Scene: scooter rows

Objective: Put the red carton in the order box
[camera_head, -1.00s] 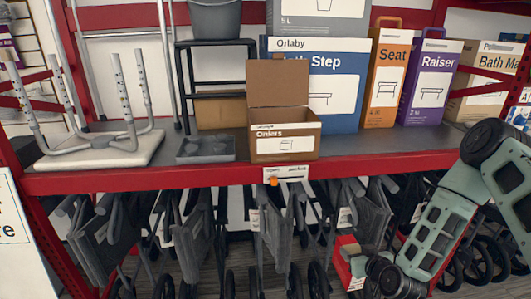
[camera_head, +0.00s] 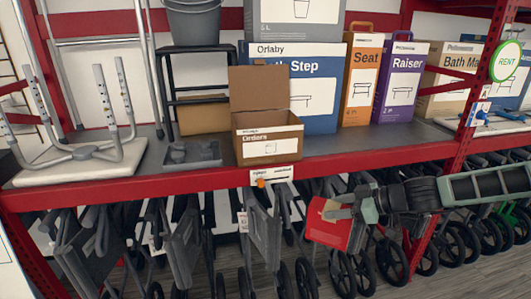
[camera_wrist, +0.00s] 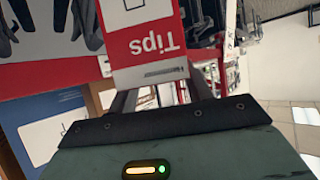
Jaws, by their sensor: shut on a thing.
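The red carton (camera_head: 330,226) is in my gripper (camera_head: 345,208), below the shelf edge and to the right of the order box. My gripper is shut on it, and the carton tilts a little. In the wrist view the red carton (camera_wrist: 148,40) shows a white panel and the upside-down word "Tips" between the fingers (camera_wrist: 165,95). The order box (camera_head: 267,146) is a brown cardboard box marked "Orders" on the shelf. Its back flap stands up and its top is open. Its floor is hidden.
A grey tray (camera_head: 192,153) sits left of the order box, and a large blue box (camera_head: 325,95) stands behind it. The shelf's red front edge (camera_head: 200,180) lies between the carton and the order box. Several folded walkers (camera_head: 180,245) fill the space below.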

